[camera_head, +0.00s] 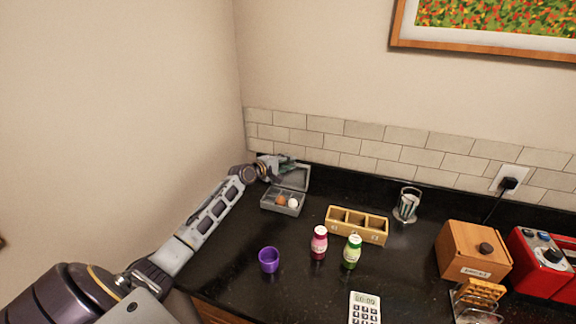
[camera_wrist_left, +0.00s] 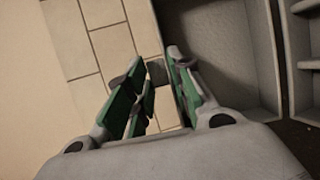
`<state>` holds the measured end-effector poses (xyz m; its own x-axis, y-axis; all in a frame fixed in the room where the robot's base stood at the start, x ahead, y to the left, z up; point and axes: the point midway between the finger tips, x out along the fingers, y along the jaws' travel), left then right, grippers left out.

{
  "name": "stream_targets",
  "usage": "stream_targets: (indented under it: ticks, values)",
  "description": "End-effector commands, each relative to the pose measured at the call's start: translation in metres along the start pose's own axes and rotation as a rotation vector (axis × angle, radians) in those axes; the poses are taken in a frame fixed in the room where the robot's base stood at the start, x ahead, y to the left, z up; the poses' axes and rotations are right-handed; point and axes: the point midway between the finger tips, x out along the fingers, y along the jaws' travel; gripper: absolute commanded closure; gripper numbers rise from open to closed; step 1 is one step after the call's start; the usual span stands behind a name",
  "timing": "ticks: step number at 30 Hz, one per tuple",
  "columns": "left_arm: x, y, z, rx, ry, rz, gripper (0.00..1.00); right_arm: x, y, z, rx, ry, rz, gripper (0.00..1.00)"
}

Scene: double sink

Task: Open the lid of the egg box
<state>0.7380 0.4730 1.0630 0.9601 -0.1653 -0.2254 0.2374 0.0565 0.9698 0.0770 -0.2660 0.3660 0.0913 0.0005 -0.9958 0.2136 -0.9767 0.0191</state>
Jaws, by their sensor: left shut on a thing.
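The grey egg box (camera_head: 283,211) stands on the black counter near the wall corner, with a brown egg (camera_head: 280,200) and a white egg (camera_head: 293,203) in it. Its lid (camera_head: 297,178) is raised, standing up at the back of the box. My left gripper (camera_head: 284,166) is at the lid's upper left edge, shut on the lid. In the left wrist view the green-padded fingers (camera_wrist_left: 158,88) meet near the lid's edge, and the lid's hollow inside (camera_wrist_left: 228,45) shows to their right. The exact contact is partly hidden. My right gripper is not in view.
A purple cup (camera_head: 269,261), a pink-red bottle (camera_head: 319,243), a green bottle (camera_head: 352,252) and a wooden divided box (camera_head: 358,226) stand to the front and right of the egg box. The tiled wall (camera_head: 350,141) is close behind.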

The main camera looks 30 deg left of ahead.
Motion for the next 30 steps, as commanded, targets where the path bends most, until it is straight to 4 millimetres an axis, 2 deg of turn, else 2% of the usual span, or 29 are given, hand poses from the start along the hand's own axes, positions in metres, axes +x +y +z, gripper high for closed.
stream_targets:
  ticks: [15, 27, 28, 30]
  values:
    - [-0.012, 0.003, 0.004, 0.041, 0.003, 0.108, 1.0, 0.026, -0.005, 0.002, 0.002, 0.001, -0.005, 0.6]
    - [-0.014, 0.005, 0.004, 0.045, 0.005, 0.118, 1.0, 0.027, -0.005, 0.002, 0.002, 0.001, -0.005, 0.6]
    - [-0.014, 0.005, 0.004, 0.045, 0.005, 0.118, 0.76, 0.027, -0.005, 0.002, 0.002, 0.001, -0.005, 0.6]
    - [-0.014, 0.005, 0.004, 0.046, 0.005, 0.118, 0.67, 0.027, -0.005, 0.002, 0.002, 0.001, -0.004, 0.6]
